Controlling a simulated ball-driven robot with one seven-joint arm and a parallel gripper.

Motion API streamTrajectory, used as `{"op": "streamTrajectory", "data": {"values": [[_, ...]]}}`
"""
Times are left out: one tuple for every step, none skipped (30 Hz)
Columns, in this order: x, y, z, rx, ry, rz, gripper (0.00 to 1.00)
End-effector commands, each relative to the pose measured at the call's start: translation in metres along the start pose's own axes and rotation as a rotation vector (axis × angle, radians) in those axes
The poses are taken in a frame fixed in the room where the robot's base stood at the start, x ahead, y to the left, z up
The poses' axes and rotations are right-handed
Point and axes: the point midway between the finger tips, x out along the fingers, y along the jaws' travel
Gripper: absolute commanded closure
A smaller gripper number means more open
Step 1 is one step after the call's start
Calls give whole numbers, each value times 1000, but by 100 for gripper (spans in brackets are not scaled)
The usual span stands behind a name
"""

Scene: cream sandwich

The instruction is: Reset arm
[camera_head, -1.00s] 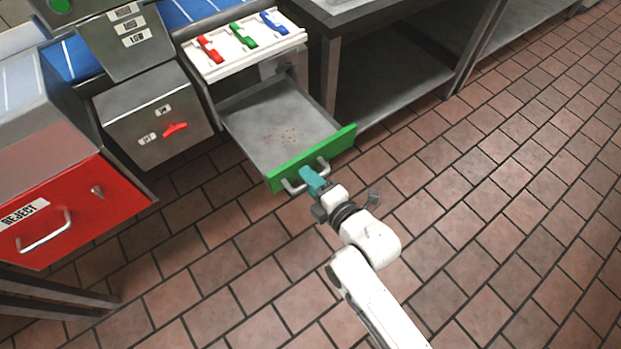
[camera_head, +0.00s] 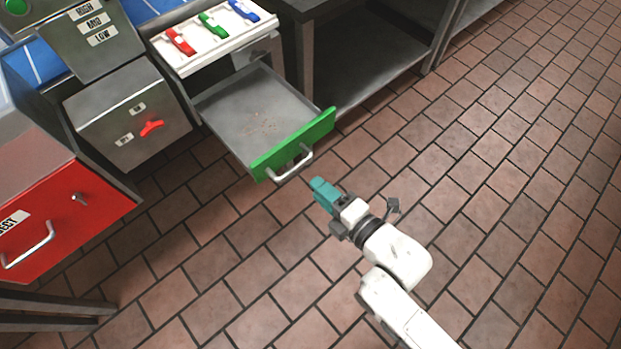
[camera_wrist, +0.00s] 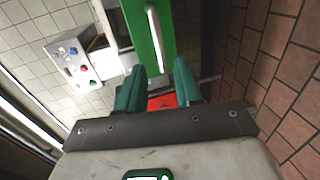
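My gripper (camera_head: 322,191) has teal fingers and hangs over the tiled floor, just in front of the open drawer. In the wrist view the two teal fingers of my gripper (camera_wrist: 158,88) stand apart with nothing between them. The drawer's green front (camera_head: 292,145) carries a light metal handle (camera_head: 291,164). The handle (camera_wrist: 154,40) also shows in the wrist view, beyond the fingertips and apart from them. The drawer tray (camera_head: 240,105) is pulled out, with small brown crumbs on its bottom.
A red bin marked REJECT (camera_head: 70,225) stands at the left. A grey box with a red switch (camera_head: 150,128) is beside the drawer. Red, green and blue levers (camera_head: 212,25) sit above it. A metal table (camera_head: 375,60) stands behind. The tiled floor (camera_head: 480,200) at right is clear.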

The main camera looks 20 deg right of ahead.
Motion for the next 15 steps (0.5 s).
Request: {"op": "streamTrajectory", "data": {"values": [[-5,0,0,0,0,0,65],[-7,0,0,0,0,0,65],[-9,0,0,0,0,0,65],[-10,0,0,0,0,0,65],[-11,0,0,0,0,0,65],[-11,0,0,0,0,1,65],[-12,1,0,0,0,1,65],[-12,1,0,0,0,1,65],[-12,1,0,0,0,1,65],[-12,1,0,0,0,1,65],[-11,1,0,0,0,1,65],[-11,1,0,0,0,1,65],[-11,1,0,0,0,1,65],[-11,1,0,0,0,1,65],[-11,1,0,0,0,1,65]]}}
